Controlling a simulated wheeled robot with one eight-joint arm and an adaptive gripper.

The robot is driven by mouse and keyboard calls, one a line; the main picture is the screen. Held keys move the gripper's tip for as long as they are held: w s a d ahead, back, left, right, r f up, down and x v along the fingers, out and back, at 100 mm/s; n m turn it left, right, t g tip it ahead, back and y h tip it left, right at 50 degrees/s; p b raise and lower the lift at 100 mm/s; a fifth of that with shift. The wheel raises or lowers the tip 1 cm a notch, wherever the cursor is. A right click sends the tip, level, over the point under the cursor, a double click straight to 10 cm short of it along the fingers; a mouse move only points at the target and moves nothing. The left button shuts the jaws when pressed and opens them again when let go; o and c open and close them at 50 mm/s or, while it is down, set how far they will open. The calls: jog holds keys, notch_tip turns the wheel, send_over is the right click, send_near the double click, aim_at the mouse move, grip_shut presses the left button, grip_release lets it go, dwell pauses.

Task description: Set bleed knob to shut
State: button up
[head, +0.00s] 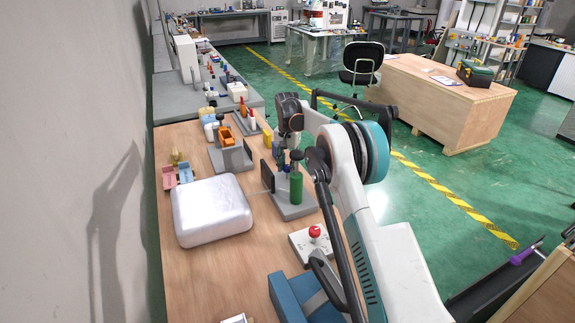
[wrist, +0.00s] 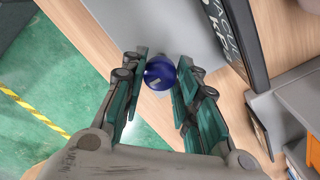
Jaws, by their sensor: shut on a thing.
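A round blue knob (wrist: 160,72) with a small pale mark on top sits between the fingertips of my gripper (wrist: 161,78) in the wrist view. The fingers close on it from both sides. In the head view my gripper (head: 284,158) is over a grey base (head: 293,211) on the wooden bench, and the blue knob is not clearly seen there. A green cylinder (head: 296,189) stands on that base.
A silver box (head: 211,211) lies left of the grey base on the bench (head: 183,273). A white box with a red button (head: 315,232) and a blue block (head: 294,300) are nearer. An orange part on a grey stand (head: 229,137) is farther back.

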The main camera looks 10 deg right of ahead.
aim_at(288, 166)
jog(key=o, duration=1.1)
jog(key=shift+c, duration=0.2)
jog(key=shift+r, duration=0.1)
notch_tip(288, 166, up, 12)
